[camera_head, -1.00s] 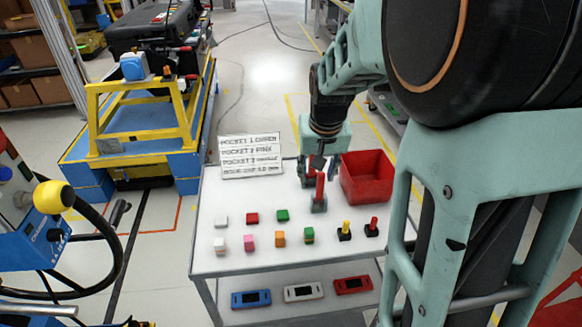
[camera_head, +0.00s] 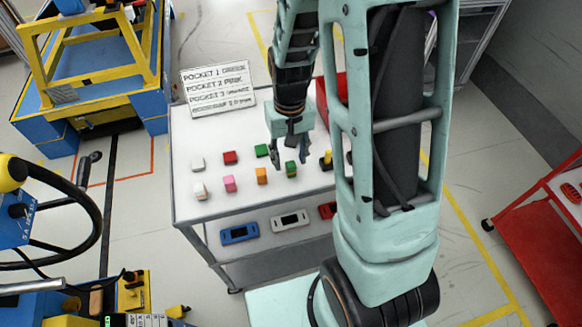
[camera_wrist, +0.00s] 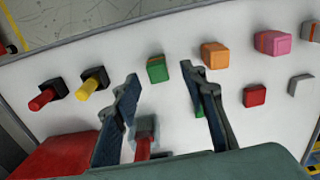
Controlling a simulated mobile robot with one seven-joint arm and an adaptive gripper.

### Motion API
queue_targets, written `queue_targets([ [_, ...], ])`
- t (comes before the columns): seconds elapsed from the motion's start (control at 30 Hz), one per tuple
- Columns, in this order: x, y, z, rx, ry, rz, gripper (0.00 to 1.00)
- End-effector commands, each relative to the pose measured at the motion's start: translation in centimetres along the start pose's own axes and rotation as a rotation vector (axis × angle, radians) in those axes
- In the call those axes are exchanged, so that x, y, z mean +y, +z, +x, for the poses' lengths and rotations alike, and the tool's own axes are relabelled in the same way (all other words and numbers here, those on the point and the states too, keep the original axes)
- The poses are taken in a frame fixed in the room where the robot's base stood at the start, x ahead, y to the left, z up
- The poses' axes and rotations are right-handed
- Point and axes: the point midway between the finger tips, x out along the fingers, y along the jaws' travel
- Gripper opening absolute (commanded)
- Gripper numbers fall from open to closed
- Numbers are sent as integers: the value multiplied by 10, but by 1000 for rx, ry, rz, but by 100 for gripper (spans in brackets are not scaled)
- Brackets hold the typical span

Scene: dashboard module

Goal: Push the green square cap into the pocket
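A green block (camera_head: 291,170) stands at the right end of the front row on the white table. It also shows in the wrist view (camera_wrist: 157,69), beyond and roughly between my fingertips. A second, lower green piece (camera_head: 262,150) lies in the row behind; in the wrist view it is partly hidden by my right-hand finger. I cannot tell which is the green square cap. My gripper (camera_head: 290,157) points down above the table near both green pieces. Its fingers (camera_wrist: 160,74) are apart with nothing held between them. No pocket is clearly visible.
Orange (camera_wrist: 214,55), pink (camera_wrist: 272,43), red (camera_wrist: 255,96) and white (camera_wrist: 301,85) pieces stand close by. Yellow (camera_wrist: 89,84) and red (camera_wrist: 44,98) pegs, a red-handled piece (camera_wrist: 143,146) and a red bin (camera_wrist: 60,158) are near. A sign (camera_head: 218,88) stands at the table's back.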

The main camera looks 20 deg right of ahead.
Motion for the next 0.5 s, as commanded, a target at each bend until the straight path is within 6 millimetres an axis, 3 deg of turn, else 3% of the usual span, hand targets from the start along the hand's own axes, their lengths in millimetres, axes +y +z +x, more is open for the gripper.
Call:
queue_targets([
  [0.23, 3, 3, 32, -4, 0, 1, 39],
  [0.5, 3, 2, 42, 0, 0, 1, 39],
])
